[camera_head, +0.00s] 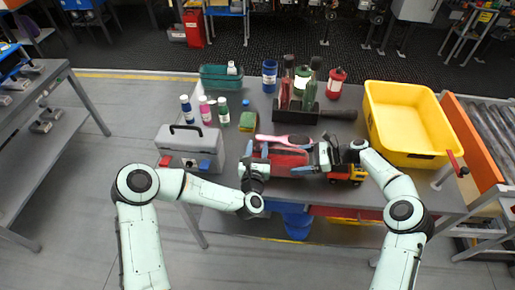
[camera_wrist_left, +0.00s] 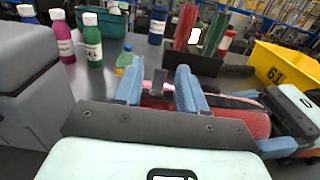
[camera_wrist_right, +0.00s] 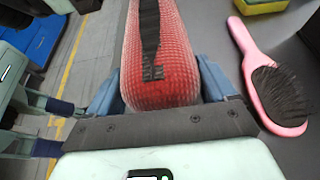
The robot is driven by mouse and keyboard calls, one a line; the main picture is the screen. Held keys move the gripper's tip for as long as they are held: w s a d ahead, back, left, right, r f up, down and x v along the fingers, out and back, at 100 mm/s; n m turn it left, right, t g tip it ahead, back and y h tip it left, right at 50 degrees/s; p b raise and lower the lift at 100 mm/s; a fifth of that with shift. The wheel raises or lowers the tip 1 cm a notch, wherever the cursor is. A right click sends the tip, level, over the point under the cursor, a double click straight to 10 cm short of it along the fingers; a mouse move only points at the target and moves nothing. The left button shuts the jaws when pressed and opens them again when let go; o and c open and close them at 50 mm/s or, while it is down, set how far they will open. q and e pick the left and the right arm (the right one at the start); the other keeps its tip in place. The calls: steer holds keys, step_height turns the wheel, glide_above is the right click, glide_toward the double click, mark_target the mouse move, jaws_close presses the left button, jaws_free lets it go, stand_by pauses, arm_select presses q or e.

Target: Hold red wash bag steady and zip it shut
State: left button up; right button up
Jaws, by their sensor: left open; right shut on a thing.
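The red wash bag (camera_head: 288,160) lies on the grey table, between my two grippers. In the right wrist view the wash bag (camera_wrist_right: 172,75) is ribbed red with a black zip strip (camera_wrist_right: 150,40) along its top; I cannot tell how far it is closed. My right gripper (camera_wrist_right: 160,85) is shut on the bag's near end, a finger on each side. My left gripper (camera_wrist_left: 158,80) is open at the bag's other end. In the left wrist view the bag (camera_wrist_left: 255,122) shows beyond the right finger, partly hidden; a small grey piece shows between the fingers.
A pink hairbrush (camera_head: 285,140) lies just behind the bag. A toy truck (camera_head: 347,173) stands to the right, near my right gripper. A grey toolbox (camera_head: 190,146), bottles (camera_head: 205,111), a dark caddy (camera_head: 300,112) and a yellow crate (camera_head: 405,158) surround the work area.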

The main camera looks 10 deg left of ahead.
mark_target(303, 158)
arm_select(q)
jaws_close()
steer(key=d, duration=1.5)
steer(key=shift+d, duration=0.3)
arm_select(e)
steer(key=shift+a, duration=0.1)
steer(key=shift+s, duration=0.1)
arm_select(q)
steer(key=shift+c, duration=0.3)
jaws_free()
steer(key=shift+o, duration=0.3)
steer(key=shift+s+a, duration=0.1)
